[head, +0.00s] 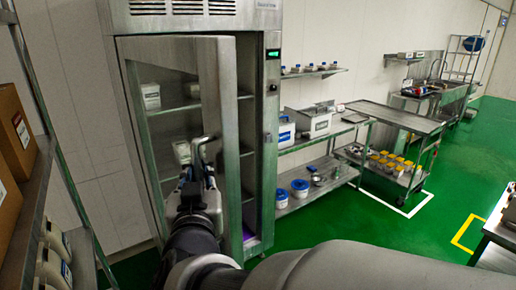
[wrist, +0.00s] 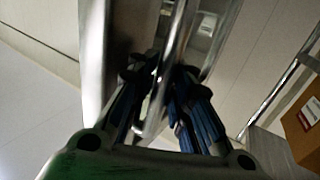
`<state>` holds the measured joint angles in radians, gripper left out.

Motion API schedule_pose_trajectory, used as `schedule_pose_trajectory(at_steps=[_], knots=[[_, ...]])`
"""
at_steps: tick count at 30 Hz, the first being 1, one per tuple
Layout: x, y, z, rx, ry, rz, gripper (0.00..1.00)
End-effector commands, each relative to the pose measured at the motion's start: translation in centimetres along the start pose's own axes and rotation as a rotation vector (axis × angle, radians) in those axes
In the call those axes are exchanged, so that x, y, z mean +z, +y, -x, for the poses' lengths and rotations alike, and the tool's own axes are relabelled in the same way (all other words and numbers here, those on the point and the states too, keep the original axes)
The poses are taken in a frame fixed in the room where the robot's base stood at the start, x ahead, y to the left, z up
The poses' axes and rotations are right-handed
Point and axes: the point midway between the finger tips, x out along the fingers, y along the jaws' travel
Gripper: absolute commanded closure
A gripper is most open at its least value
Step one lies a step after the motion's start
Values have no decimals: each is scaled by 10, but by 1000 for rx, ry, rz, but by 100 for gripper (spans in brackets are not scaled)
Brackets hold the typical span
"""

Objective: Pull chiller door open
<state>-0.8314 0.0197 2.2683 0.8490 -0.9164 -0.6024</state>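The chiller (head: 258,110) is a tall steel cabinet left of centre in the head view. Its glass-paned door (head: 222,110) stands ajar, with its right edge away from the frame and shelves showing through the gap. The vertical bar handle (head: 203,143) is on the door's right side. My gripper (head: 198,172) is at the handle. In the wrist view, the dark blue-grey fingers of my gripper (wrist: 160,78) close around the handle bar (wrist: 178,42) from both sides. The exact contact is partly hidden in shadow.
A shelf rack with cardboard boxes (head: 14,135) stands close on the left. A steel bench (head: 325,132) with containers and a cart (head: 395,118) stand to the right of the chiller. Green floor (head: 330,222) is clear in front of them. A table (head: 497,235) edges in at far right.

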Motion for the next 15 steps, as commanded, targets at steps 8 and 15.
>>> schedule_pose_trajectory(at_steps=[8, 15], knots=[[-1, 0, 0, -1, 3, -1, 66], [-2, -1, 0, -2, 4, -1, 66]])
